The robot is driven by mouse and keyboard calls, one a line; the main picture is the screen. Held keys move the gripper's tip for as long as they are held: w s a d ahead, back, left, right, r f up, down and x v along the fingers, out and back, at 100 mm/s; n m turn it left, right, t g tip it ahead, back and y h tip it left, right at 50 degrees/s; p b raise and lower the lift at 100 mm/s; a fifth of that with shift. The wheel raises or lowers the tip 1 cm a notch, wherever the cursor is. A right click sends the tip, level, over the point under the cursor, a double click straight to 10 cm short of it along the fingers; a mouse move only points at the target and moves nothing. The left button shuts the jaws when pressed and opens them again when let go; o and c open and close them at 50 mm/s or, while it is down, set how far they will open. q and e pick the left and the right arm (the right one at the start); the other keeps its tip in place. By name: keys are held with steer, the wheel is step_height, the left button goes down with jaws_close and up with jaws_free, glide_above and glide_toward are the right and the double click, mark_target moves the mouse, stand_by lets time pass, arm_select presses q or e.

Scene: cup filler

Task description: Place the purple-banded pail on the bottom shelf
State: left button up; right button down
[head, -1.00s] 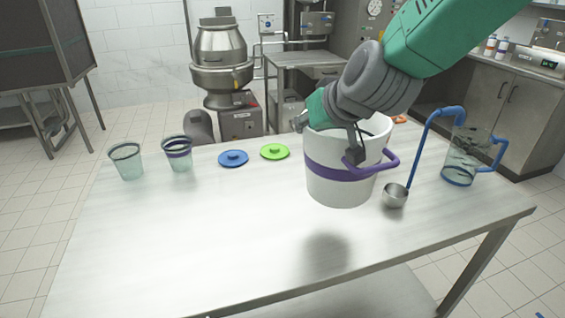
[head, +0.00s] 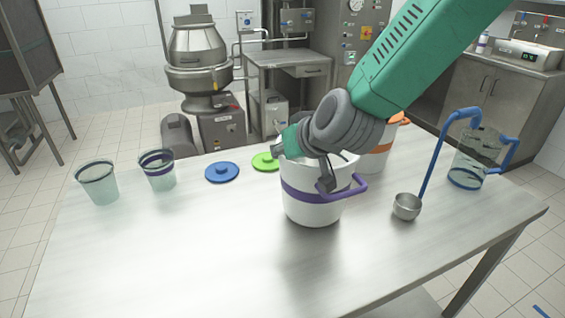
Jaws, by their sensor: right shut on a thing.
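The white pail with a purple band and purple handle (head: 306,208) is at the middle right of the steel table in the head view. My right gripper (head: 325,178) reaches in from the upper right and is shut on the purple-banded pail at its rim. The pail is upright, with a shadow under it; whether its base touches the table I cannot tell. The bottom shelf (head: 408,306) shows only as a small part below the table's front right edge. My left gripper is not in view.
An orange-banded pail (head: 375,160) stands just behind. A ladle (head: 407,207) and a clear jug (head: 468,165) are to the right. Two clear cups (head: 98,184) (head: 160,172), a blue lid (head: 222,172) and a green lid (head: 265,162) are on the left and back. The table's front left (head: 150,260) is clear.

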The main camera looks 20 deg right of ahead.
step_height(320, 180, down, 2)
steer(key=shift+f, duration=0.15)
steer(key=c, duration=2.1)
jaws_free()
steer(key=shift+d, duration=0.15)
steer(key=o, duration=0.6)
steer(key=shift+d, duration=0.1)
steer(key=shift+o, duration=0.2)
